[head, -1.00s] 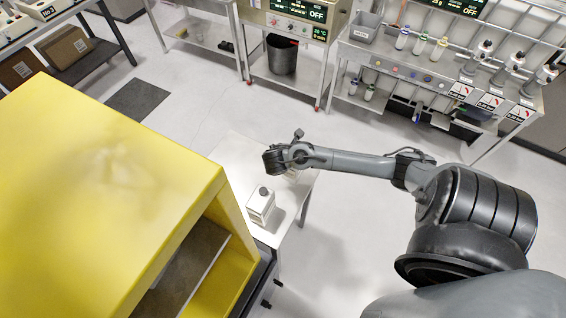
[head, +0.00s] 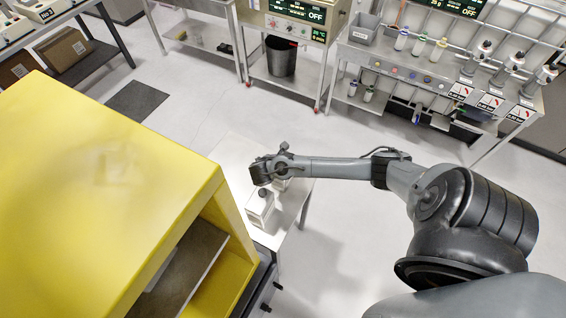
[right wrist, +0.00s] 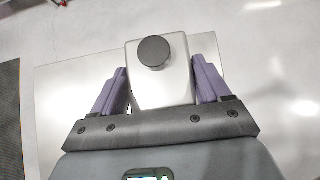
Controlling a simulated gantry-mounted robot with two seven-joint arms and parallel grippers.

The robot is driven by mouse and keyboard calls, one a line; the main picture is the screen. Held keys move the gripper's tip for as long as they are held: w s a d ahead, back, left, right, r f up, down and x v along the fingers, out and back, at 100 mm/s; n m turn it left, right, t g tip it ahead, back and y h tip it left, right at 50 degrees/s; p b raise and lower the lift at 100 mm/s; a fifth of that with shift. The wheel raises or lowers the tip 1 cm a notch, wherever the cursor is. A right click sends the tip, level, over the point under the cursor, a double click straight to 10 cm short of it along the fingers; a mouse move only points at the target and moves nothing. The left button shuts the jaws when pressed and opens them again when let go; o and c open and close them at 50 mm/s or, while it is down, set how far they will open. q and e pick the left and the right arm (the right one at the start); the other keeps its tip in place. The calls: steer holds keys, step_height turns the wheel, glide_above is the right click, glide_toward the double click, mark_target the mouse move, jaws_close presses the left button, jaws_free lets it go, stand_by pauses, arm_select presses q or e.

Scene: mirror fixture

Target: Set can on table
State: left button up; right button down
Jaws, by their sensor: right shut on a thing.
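A white can (right wrist: 158,85) with a round black cap stands between the two purple fingers of my right gripper (right wrist: 160,66) in the right wrist view, and the gripper is shut on it. Whether the held can touches the tabletop is unclear. My left gripper is out of view.
A large yellow cabinet (head: 100,170) with an open side stands close at the left of the table. Open floor (head: 340,240) lies to the right. Benches with instruments and bottles (head: 440,60) stand at the back, with a black bin (head: 281,57) under one.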

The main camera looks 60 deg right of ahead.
stand_by(0.3)
jaws_free()
